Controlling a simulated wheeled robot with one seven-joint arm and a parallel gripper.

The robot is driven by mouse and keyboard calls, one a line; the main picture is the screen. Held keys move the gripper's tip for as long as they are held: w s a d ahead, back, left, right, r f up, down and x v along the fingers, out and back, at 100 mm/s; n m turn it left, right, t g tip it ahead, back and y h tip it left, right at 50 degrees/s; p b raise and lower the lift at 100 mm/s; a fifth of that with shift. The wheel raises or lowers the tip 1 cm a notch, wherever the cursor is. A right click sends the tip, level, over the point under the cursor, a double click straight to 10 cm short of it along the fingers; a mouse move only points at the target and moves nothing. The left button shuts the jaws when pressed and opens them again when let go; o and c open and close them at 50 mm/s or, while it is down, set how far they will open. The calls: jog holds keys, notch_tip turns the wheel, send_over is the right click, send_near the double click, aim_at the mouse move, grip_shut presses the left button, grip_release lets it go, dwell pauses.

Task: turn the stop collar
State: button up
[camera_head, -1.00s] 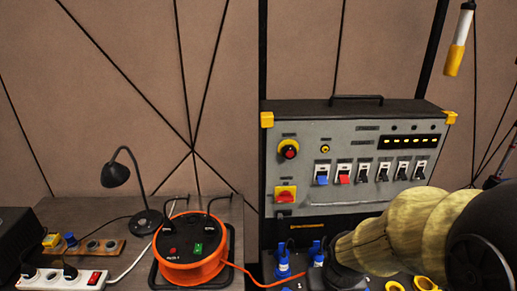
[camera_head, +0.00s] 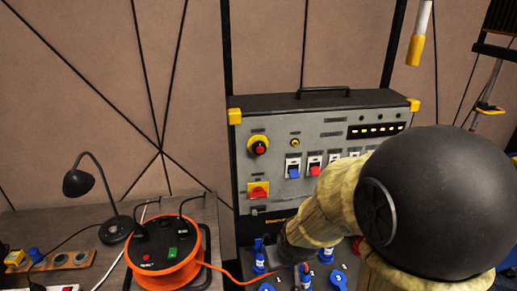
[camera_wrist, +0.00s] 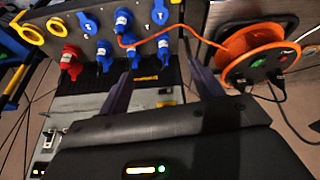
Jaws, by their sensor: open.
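The stop button (camera_head: 260,148), a red mushroom head in a round yellow collar, is at the upper left of the grey control panel (camera_head: 330,130) in the head view. A red and yellow rotary switch (camera_head: 258,190) sits below it. My gripper is below and right of both in the head view, its fingers mostly hidden by my arm. In the wrist view my gripper (camera_wrist: 160,68) is open and empty, its two dark fingers spread in front of the lower panel edge. I cannot make out the stop button in the wrist view.
An orange cable reel (camera_head: 165,265) stands left of the panel, its orange cable running to blue plugs (camera_head: 259,258) below the panel. A black desk lamp (camera_head: 90,185) stands further left. Panel switches (camera_head: 293,168) are right of the stop button, partly behind my arm.

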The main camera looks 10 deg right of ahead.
jog(key=w+r+n+t+p, duration=0.2)
jog(key=w+r+t, duration=0.3)
jog(key=w, duration=0.4)
jog(key=w+r+n+t+p, duration=0.2)
jog(key=w+r+n+t, duration=0.3)
jog(key=w+t, duration=0.3)
jog(key=shift+w+d+r+n, duration=0.3)
jog(key=shift+w+r, duration=0.15)
jog(key=shift+w, duration=0.3)
jog(key=shift+w+a, duration=0.1)
